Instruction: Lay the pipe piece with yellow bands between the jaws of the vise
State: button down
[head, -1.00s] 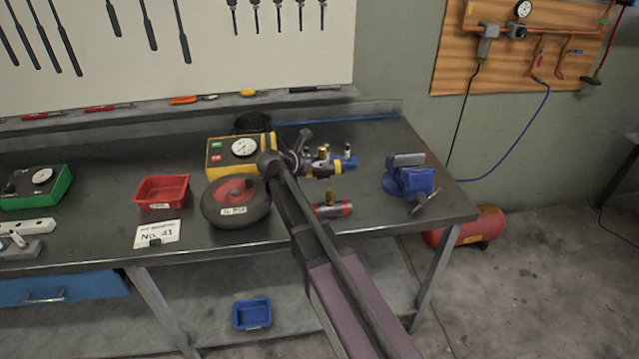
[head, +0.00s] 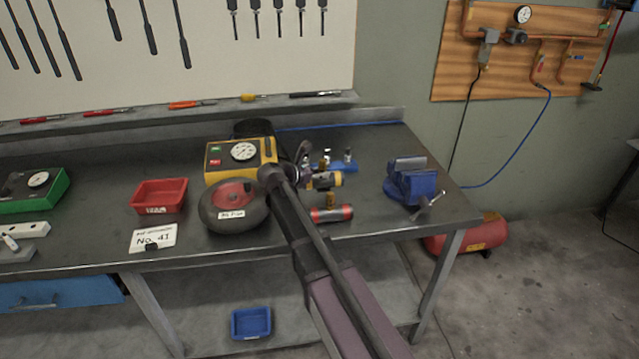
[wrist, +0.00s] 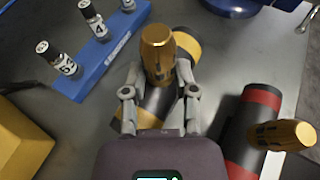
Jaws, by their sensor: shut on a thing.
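The pipe piece with yellow bands (head: 325,181) is dark with a brass stub. In the wrist view its yellow band (wrist: 187,46) shows beyond the stub (wrist: 158,45). My gripper (wrist: 158,84) is shut on this piece, one finger on each side at the stub; it also shows in the head view (head: 306,179), partly hidden by my arm. I cannot tell whether the piece touches the bench. The blue vise (head: 412,186) stands to the right near the bench corner, apart from the piece; part of it shows at the wrist view's top edge (wrist: 235,7).
A similar pipe piece with red bands (head: 332,214) lies close by, also in the wrist view (wrist: 252,130). Bench before the vise is clear.

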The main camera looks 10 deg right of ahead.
aim_at(313, 182)
jog(key=shift+f+b, duration=1.3)
jog(key=shift+f, duration=0.25)
jog(key=shift+f, duration=0.1)
jog(key=shift+c, duration=2)
grip_release()
jog(key=shift+r, duration=0.2)
jog(key=p+v, duration=0.4)
jog(key=v, duration=0.8)
jog(key=shift+s+f, duration=0.1)
jog(key=shift+s, duration=0.1)
